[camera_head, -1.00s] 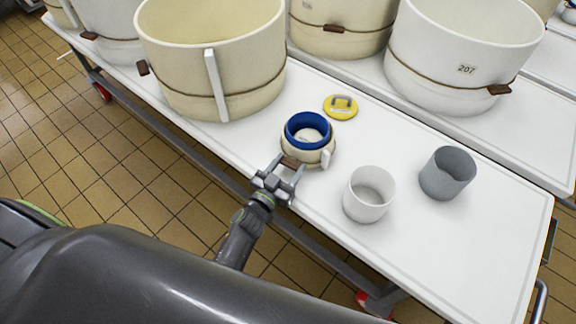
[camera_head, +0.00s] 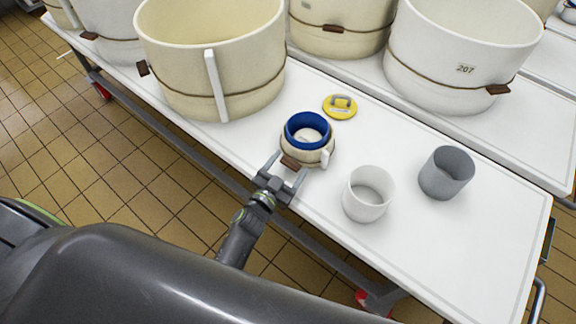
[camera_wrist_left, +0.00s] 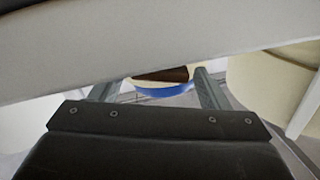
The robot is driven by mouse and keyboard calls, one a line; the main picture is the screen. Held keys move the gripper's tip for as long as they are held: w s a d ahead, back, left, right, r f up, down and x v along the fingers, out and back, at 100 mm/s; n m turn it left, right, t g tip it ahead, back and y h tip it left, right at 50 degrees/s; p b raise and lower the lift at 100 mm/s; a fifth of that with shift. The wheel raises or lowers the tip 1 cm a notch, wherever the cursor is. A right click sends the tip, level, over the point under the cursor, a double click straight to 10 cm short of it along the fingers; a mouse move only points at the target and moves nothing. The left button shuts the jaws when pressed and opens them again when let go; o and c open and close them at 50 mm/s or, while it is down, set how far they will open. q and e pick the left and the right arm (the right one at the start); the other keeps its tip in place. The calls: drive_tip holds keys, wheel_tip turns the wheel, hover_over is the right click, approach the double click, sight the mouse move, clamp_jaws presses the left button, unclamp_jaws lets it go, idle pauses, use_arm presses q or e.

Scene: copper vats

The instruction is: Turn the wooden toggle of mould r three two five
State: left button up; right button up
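A small cream mould (camera_head: 299,157) with a blue inner ring (camera_head: 294,133) stands near the table's front edge. Its dark brown wooden toggle (camera_head: 290,162) is on the side facing my arm. No number on it is readable. My left gripper (camera_head: 287,167) is open, with its fingers pointing at that side, one to each side of the toggle. In the left wrist view the toggle (camera_wrist_left: 168,75) and the blue ring (camera_wrist_left: 163,91) show between the spread fingers (camera_wrist_left: 157,88), apart from both. My right gripper is not in view.
A white cup (camera_head: 366,207) and a grey cup (camera_head: 445,182) stand to the right. A yellow disc (camera_head: 340,111) with a handle lies behind the mould. Large moulds stand behind, a cream one (camera_head: 170,90) and a white one marked 207 (camera_head: 430,85). The table's right end (camera_head: 480,260) is clear.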

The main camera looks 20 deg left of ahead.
use_arm(q)
drive_tip(key=shift+o, duration=0.3)
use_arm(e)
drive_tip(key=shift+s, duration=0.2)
use_arm(q)
drive_tip(key=shift+s, duration=0.1)
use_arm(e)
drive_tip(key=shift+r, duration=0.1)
use_arm(q)
drive_tip(key=shift+s, duration=0.25)
drive_tip(key=p+v, duration=0.1)
drive_tip(key=v, duration=1.5)
drive_tip(key=shift+s+p, duration=0.3)
drive_tip(key=shift+s, duration=0.1)
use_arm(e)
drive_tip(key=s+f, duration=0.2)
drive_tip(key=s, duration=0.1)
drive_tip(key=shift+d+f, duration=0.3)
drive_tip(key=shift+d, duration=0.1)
use_arm(q)
drive_tip(key=shift+c, duration=0.2)
